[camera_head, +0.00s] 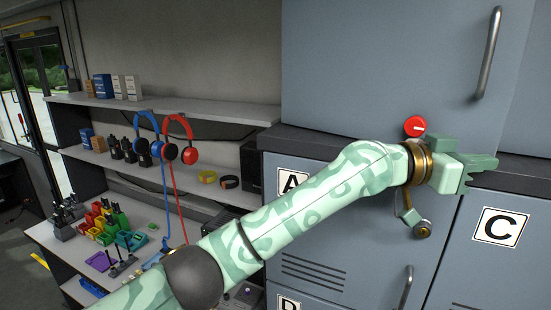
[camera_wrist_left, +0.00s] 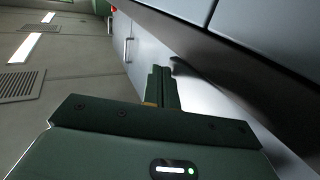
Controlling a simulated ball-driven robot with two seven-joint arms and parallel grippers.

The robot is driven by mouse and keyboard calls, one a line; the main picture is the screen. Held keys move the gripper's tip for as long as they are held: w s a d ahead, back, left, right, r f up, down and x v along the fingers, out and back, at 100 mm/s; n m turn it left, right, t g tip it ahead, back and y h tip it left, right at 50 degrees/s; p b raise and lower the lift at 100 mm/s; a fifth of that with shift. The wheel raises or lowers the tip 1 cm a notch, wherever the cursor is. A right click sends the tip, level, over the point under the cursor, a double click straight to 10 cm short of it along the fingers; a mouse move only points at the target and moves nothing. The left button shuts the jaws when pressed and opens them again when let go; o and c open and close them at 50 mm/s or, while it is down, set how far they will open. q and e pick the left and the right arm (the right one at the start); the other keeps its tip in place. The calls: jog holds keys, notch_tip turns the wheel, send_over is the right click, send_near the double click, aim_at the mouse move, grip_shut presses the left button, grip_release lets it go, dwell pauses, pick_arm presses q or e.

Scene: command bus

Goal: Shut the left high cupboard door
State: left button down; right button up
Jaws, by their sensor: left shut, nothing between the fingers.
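The high cupboard door (camera_head: 390,65) is a grey-blue panel in the upper right of the head view, with an upright metal bar handle (camera_head: 489,52) near its right edge. I cannot tell whether it is flush or slightly ajar. My left gripper (camera_head: 478,170) is shut and empty, below the handle, in front of the dark ledge under the high cupboard. In the left wrist view its fingers (camera_wrist_left: 161,88) are together, close beside a pale surface. My right gripper is in neither view.
A red knob (camera_head: 414,126) is just above my left wrist. Lower cupboards with labels A (camera_head: 292,181) and C (camera_head: 501,227) lie below the ledge. Shelves (camera_head: 180,108) with headphones, radios and boxes stand at the left.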

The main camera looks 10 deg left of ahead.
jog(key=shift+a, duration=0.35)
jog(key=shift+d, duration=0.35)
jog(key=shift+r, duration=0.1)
